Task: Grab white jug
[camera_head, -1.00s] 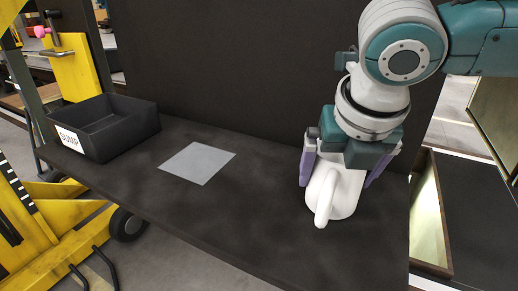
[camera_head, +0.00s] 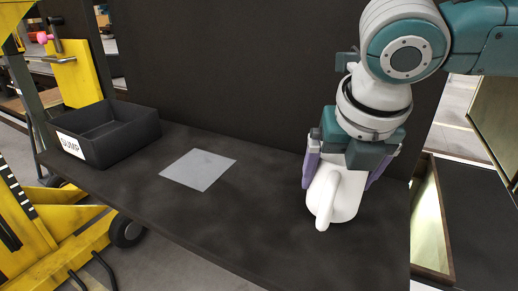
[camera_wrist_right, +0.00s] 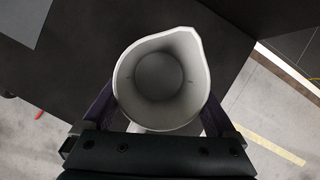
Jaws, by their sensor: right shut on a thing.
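The white jug (camera_head: 343,196) stands upright on the dark tabletop at the right, its handle facing the head camera. My right gripper (camera_head: 341,176) comes down over it from above, with one purple finger on each side, shut on the jug. In the right wrist view the jug (camera_wrist_right: 163,80) shows from above, open and empty, with its spout at the upper right. The gripper fingers (camera_wrist_right: 160,118) flank its body there. My left gripper is in neither current view.
A black bin (camera_head: 106,137) with a "DUMP" label stands at the table's left end. A flat grey square (camera_head: 198,169) lies mid-table. A dark panel (camera_head: 240,70) rises behind the table (camera_head: 230,225). Yellow equipment (camera_head: 55,235) stands at the left. The tabletop between square and jug is clear.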

